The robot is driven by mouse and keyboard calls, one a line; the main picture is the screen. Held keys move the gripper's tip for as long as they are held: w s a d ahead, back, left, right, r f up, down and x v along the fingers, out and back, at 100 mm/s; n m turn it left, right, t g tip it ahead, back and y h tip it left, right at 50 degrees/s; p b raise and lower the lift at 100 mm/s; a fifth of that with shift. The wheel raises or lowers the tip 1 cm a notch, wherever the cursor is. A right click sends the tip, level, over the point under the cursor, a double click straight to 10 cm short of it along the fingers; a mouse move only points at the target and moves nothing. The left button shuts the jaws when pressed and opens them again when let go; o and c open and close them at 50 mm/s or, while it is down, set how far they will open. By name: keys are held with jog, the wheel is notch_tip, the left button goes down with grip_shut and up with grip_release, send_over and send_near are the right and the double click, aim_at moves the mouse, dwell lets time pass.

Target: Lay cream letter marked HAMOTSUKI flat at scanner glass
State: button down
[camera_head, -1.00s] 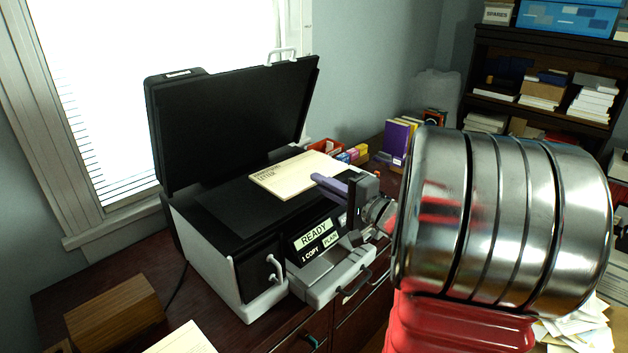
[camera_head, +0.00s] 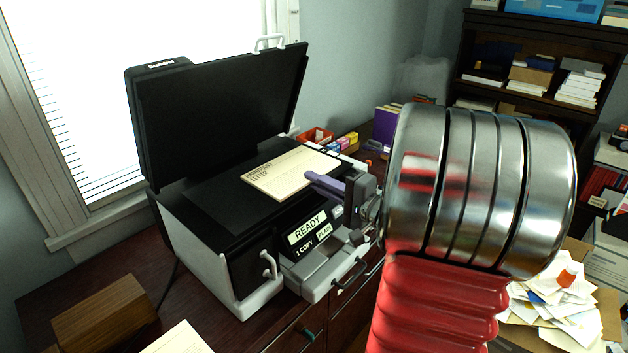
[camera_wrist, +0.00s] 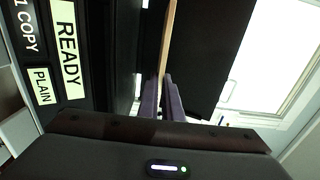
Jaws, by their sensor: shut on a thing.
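The cream letter (camera_head: 287,172) is over the right part of the printer's top in the head view, with dark lettering along its left edge. My gripper (camera_head: 325,184) is shut on the letter's near right edge with its purple fingers. In the wrist view the letter (camera_wrist: 168,40) shows edge-on as a thin tan strip between the gripper fingers (camera_wrist: 163,92). The scanner glass (camera_head: 222,195) is a dark flat panel under and left of the letter. The scanner lid (camera_head: 215,110) stands open behind it. I cannot tell whether the letter touches the glass.
The printer's front panel (camera_head: 309,229) reads READY. A red box (camera_head: 316,136) and small coloured boxes stand behind the printer at right. A wooden box (camera_head: 100,312) and a paper (camera_head: 180,338) lie at front left. A window (camera_head: 75,90) is behind.

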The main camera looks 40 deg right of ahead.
jog(key=shift+f, duration=3.95)
jog(key=c, duration=1.9)
grip_release()
jog(key=shift+a, duration=0.1)
jog(key=shift+o, duration=0.2)
jog(key=shift+f, duration=0.2)
jog(key=s+d, duration=0.1)
jog(key=s, duration=0.6)
jog(key=shift+w+r, duration=0.1)
jog(key=shift+r, duration=0.05)
